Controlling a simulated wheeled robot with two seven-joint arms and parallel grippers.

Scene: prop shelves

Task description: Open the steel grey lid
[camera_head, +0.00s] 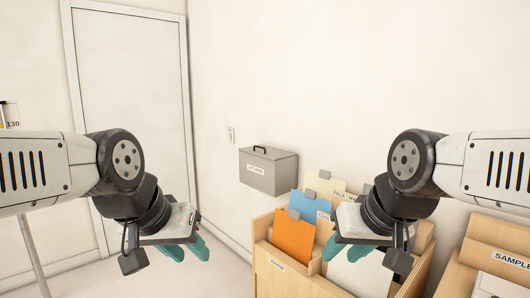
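A steel grey box (267,176) is mounted on or stands against the white wall, near the middle of the view. Its grey lid (276,154) lies flat on top and looks shut.
A wooden organizer (277,275) with orange (293,237), blue (312,207) and cream (322,182) folders stands below and right of the box. Another wooden unit (495,234) is at the right edge. A white door (133,90) is at the left. The wall before the box is clear.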

